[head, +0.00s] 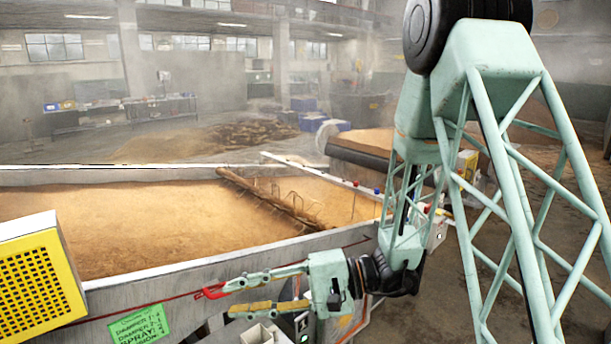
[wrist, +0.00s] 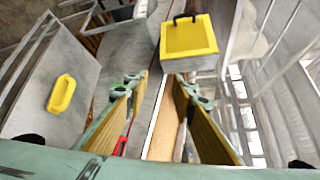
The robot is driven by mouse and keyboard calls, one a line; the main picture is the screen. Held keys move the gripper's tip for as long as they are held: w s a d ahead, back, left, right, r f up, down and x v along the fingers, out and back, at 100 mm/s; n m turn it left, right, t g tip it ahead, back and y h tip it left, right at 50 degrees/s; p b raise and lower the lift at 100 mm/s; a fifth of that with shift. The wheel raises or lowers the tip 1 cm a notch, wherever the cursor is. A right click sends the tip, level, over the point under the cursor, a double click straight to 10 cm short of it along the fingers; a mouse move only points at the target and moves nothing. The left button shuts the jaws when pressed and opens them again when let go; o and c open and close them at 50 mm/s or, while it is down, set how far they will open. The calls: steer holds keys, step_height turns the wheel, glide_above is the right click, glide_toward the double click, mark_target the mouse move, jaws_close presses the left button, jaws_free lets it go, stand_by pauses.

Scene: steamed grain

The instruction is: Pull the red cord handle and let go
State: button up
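In the wrist view, my gripper (wrist: 161,86) is open, with yellowish pads facing each other. A small red piece (wrist: 121,146), seemingly the handle or cord, shows beside the left finger's inner side, partly hidden by it.
The trough (head: 150,284) holds brown grain. A green label (head: 140,325) hangs on its wall below the handle. A yellow perforated box (head: 40,280) stands at left. The wrist view shows a yellow-lidded box (wrist: 190,37) ahead and a yellow handle (wrist: 61,93) on a grey panel.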

steer(key=s+d+r+n+g+h, duration=0.15)
steer(key=s+d+r+h, duration=0.35)
steer(key=s, duration=0.5)
steer(key=s+d+r+n+g+h, duration=0.15)
steer(key=s+d+r, duration=0.25)
steer(key=s+d, duration=0.45)
steer(key=s+d+r+t+h, duration=0.2)
steer(key=s+d+h, duration=0.1)
steer(key=d, duration=0.4)
steer(key=s+d+r+t+h, duration=0.2)
steer(key=s+d+t+h, duration=0.1)
steer(key=d, duration=0.4)
steer(key=s+d+r+t+h, duration=0.2)
steer(key=s+d+r+h, duration=0.1)
steer(key=d, duration=0.4)
steer(key=shift+s+d+t, duration=0.25)
steer(key=shift+d+t, duration=0.05)
steer(key=shift+t, duration=0.1)
steer(key=shift+a+h, duration=0.1)
steer(key=shift+h, duration=0.15)
